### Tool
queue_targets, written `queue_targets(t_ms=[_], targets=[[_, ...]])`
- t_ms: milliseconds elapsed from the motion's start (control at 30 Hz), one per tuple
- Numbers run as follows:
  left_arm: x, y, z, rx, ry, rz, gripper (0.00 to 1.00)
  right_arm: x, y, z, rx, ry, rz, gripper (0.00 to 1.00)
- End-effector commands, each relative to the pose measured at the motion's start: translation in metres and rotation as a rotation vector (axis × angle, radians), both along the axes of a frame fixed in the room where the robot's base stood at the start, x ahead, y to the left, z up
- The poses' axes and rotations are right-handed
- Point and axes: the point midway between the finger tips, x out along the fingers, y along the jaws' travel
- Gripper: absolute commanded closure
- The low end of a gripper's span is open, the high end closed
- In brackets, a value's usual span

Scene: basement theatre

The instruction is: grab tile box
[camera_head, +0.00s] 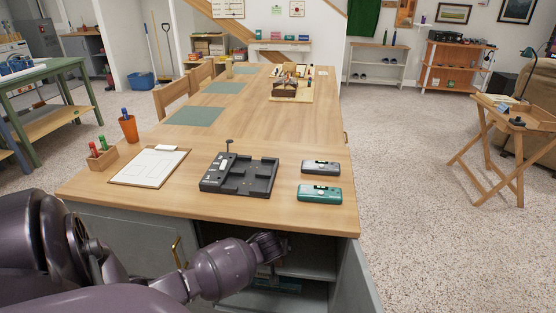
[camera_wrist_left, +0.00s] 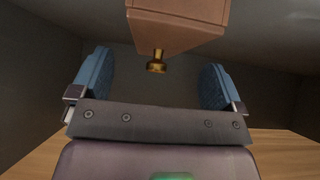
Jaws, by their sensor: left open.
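A reddish-brown box (camera_wrist_left: 180,20) with a small brass knob (camera_wrist_left: 157,62) shows at the top of the left wrist view. It looks like the tile box, though most of it is cut off by the picture edge. My left gripper (camera_wrist_left: 157,80) has its two blue fingers spread wide, with the knob between them in the picture. I see no contact with the knob or the box. In the head view my left gripper (camera_head: 270,243) reaches into the open cabinet (camera_head: 305,262) under the table's front edge, and the box is hidden there. My right gripper is not in view.
The wooden table top (camera_head: 225,135) is just above my left arm. An open grey cabinet door (camera_head: 357,275) stands to the right. A black tray device (camera_head: 240,175), a clipboard (camera_head: 150,166) and two small cases, grey (camera_head: 321,167) and green (camera_head: 319,194), lie on the table.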

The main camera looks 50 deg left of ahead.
Motion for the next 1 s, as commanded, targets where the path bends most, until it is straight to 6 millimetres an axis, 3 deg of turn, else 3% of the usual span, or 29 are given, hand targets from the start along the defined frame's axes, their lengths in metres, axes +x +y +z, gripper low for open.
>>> queue_targets(t_ms=[300,700,1000], targets=[[0.024,0.023,-0.035,0.003,0.010,0.000,0.06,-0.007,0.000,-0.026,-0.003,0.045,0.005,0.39],[0.032,0.027,-0.035,0.001,0.000,0.001,0.08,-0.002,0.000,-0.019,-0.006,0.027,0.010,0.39],[0.031,0.027,-0.035,0.001,0.000,0.001,0.54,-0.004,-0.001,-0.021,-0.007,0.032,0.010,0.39]])
